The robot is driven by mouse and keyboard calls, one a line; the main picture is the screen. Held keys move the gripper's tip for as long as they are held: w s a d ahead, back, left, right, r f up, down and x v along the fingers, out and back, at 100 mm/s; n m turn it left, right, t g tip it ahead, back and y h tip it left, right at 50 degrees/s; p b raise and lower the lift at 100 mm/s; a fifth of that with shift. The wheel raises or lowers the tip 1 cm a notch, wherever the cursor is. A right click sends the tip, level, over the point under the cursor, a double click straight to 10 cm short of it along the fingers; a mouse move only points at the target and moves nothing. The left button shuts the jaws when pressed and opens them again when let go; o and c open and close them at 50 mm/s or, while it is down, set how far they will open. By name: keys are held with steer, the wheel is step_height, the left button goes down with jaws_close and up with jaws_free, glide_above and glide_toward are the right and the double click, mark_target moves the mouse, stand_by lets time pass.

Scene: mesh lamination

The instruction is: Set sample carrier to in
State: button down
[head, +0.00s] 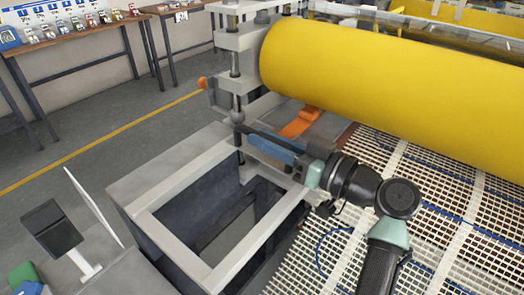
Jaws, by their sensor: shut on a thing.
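My gripper (301,164) is at the end of my arm, which reaches in from the lower right, beside the machine's upright post. It is shut on a blue bar-like part (272,147) with a dark upper edge. This part points left toward the post, above the corner of an open grey frame. I cannot tell for sure whether it is the sample carrier. An orange flat piece (300,122) lies just behind it, under the roller. The fingertips are too small to make out, and my wrist hides part of the area.
A large yellow roller (400,75) spans the upper right above a white mesh (440,190). The grey open frame (190,258) stands at front centre, with a dark screen (52,228) to its left. Benches (75,35) stand at the back left; the floor between is clear.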

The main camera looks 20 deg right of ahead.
steer(key=shift+d+r, duration=0.2)
steer(key=shift+d, duration=0.05)
steer(key=c, duration=0.8)
jaws_free()
steer(key=shift+w+f, duration=0.1)
steer(key=b+v, duration=0.1)
steer(key=v, duration=1.2)
steer(key=shift+b, duration=0.3)
